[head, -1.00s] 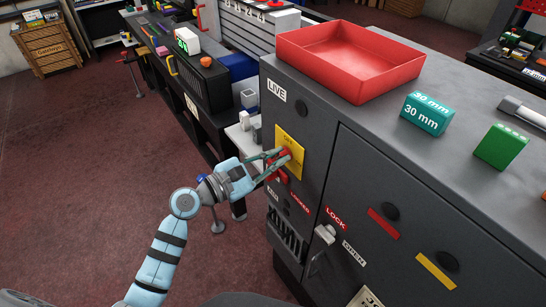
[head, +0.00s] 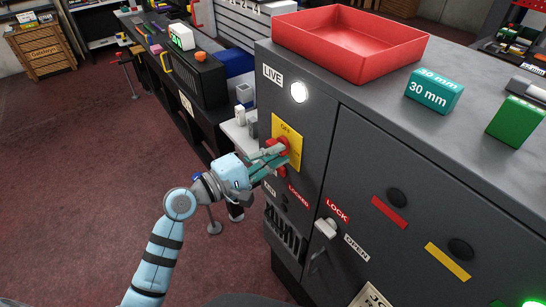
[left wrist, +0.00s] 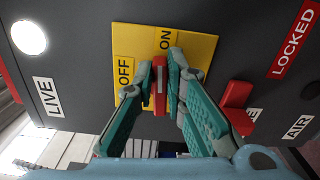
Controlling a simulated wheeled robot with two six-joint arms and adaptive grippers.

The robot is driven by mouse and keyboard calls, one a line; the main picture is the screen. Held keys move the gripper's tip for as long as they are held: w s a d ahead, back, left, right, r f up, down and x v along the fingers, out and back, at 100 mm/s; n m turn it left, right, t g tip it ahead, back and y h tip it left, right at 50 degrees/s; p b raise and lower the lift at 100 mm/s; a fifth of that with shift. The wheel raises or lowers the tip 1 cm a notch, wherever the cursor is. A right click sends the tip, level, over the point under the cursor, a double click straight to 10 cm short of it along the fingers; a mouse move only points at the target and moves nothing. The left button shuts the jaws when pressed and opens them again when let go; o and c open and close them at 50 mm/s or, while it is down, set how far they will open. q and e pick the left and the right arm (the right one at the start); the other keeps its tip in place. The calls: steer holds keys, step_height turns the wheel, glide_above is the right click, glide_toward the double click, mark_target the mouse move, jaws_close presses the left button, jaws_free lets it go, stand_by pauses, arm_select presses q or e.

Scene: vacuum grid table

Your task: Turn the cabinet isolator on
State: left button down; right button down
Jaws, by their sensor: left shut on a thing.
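The grey cabinet (head: 322,140) has a yellow isolator plate (head: 293,131) marked OFF and ON on its front; the plate also shows in the left wrist view (left wrist: 200,45). The red isolator handle (left wrist: 160,77) stands between my left fingertips and lines up towards the ON mark. My left gripper (head: 274,155) is shut on this handle; in the left wrist view the fingers (left wrist: 161,88) touch both its sides. The round LIVE lamp (head: 298,92) glows white, also in the left wrist view (left wrist: 29,37). My right gripper is out of view.
A red tray (head: 350,45), a teal 30 mm block (head: 433,92) and a green block (head: 515,121) sit on the cabinet top. A red part (left wrist: 237,95) juts out beside my fingers. A LOCK handle (head: 325,228) is lower right.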

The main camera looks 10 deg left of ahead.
arm_select(q)
steer(key=shift+f+m+b, duration=0.15)
steer(key=shift+m+b, duration=0.15)
steer(key=shift+m, duration=0.4)
steer(key=c, duration=1.6)
jaws_free()
steer(key=shift+w, duration=0.1)
steer(key=shift+c, duration=0.2)
steer(key=shift+a, duration=0.1)
steer(key=v, duration=1.2)
steer(key=shift+m, duration=0.3)
